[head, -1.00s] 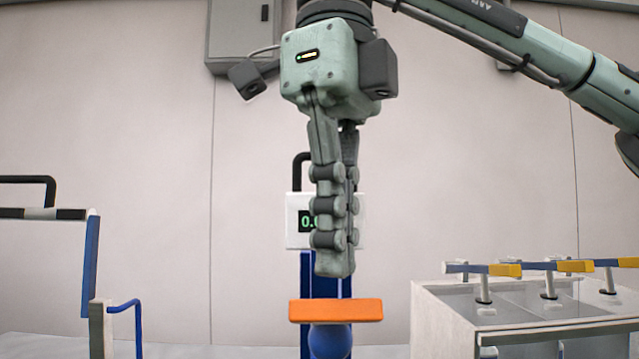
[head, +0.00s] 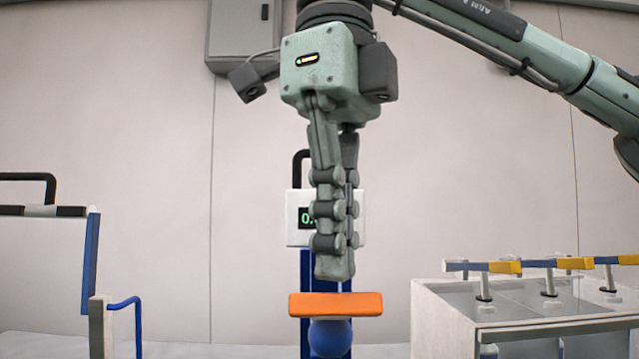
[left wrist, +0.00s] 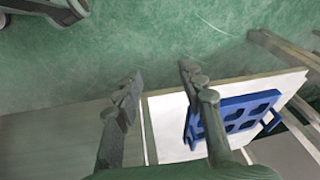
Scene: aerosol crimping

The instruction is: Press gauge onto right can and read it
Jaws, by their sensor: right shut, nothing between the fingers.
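My right gripper (head: 334,278) points straight down with its fingers together and nothing between them. Its tips are just above an orange bar (head: 336,305), with a small gap showing. The bar sits on a rounded blue part (head: 330,338). Behind the fingers is a white box with a dark display (head: 305,216); green digits start with "0", and the fingers hide the rest. I cannot tell which thing is the gauge, and no right can is clearly visible. My left gripper (left wrist: 160,85) shows in the left wrist view, its fingers apart and empty.
A glass-topped case (head: 445,315) with several blue-and-yellow handles (head: 506,267) stands at the right. A frame with a blue post (head: 91,250) is at the left. In the left wrist view, a blue slotted rack (left wrist: 232,117) lies on a white surface (left wrist: 165,125) beside my fingers.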

